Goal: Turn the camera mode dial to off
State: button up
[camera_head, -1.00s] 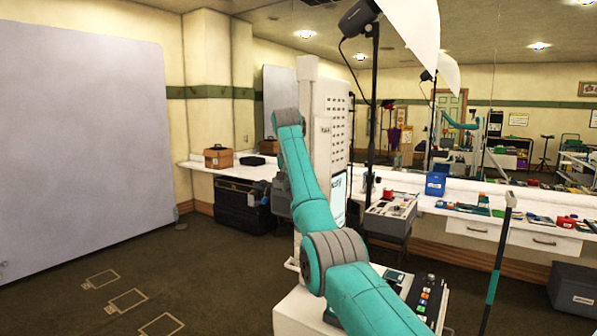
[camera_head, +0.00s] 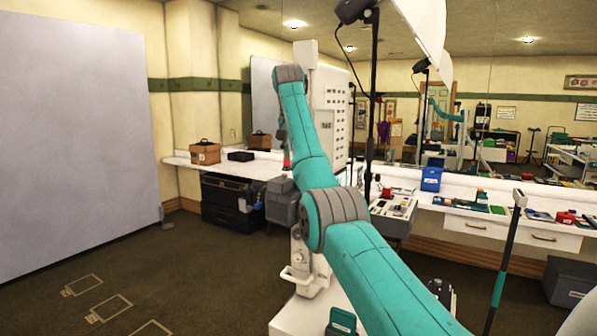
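A dark grey camera-like body (camera_head: 283,205) stands left of my forearm, with a round lens-like part facing left toward the pale backdrop. Its mode dial is too small to make out at this distance. My teal arm reaches forward and up, then bends down at the wrist. My gripper (camera_head: 285,158) is a small dark shape just above the grey body, mostly hidden behind my forearm. Whether it touches the body and how its fingers stand cannot be seen.
A tall white cabinet (camera_head: 330,118) stands behind my arm. A pale backdrop (camera_head: 70,130) fills the left. A white counter (camera_head: 470,212) runs along the mirrored wall, with a blue box (camera_head: 431,179) on it. A black light stand (camera_head: 371,110) rises behind. Floor at lower left is open.

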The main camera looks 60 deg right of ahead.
jog(key=x, duration=0.7)
jog(key=shift+c, duration=0.2)
grip_shut()
